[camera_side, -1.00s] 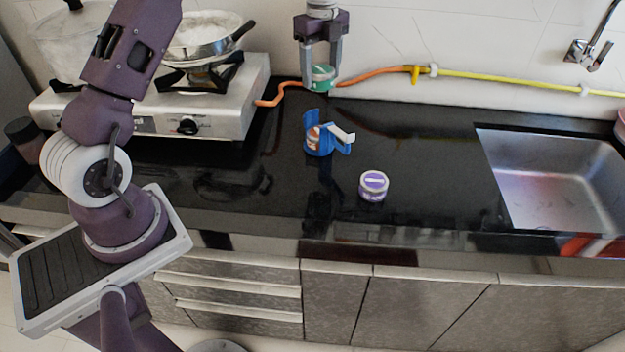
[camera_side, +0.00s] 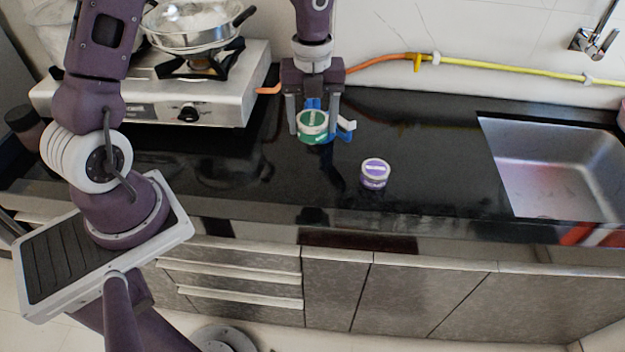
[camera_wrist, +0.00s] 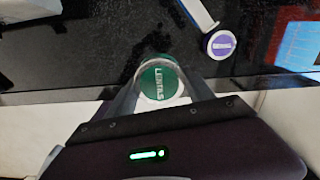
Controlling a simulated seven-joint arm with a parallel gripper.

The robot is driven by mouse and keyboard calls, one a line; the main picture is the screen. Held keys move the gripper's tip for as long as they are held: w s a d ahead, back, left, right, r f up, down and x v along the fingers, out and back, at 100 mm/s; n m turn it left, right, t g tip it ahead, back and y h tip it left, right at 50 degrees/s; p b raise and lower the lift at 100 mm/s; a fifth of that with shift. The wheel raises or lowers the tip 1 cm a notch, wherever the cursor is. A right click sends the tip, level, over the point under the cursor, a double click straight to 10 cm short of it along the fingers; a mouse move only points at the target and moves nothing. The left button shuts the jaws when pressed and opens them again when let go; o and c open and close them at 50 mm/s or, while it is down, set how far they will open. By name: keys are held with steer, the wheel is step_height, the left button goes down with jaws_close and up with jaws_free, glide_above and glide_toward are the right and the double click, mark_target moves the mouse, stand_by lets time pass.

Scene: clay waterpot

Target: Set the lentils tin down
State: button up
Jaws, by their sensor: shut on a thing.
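A purple-labelled tin (camera_side: 375,173) stands on the black counter (camera_side: 430,150), right and nearer. A stove (camera_side: 150,105) with a pan (camera_side: 190,35) is left, a sink (camera_side: 555,170) right. A hose (camera_side: 500,68) runs along the wall. The counter between purple tin and sink is clear.

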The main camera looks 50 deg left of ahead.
step_height(320, 180, down, 14)
steer(key=shift+f, duration=0.15)
steer(key=shift+f, duration=0.15)
steer(key=o, duration=1.7)
steer(key=shift+c, duration=0.2)
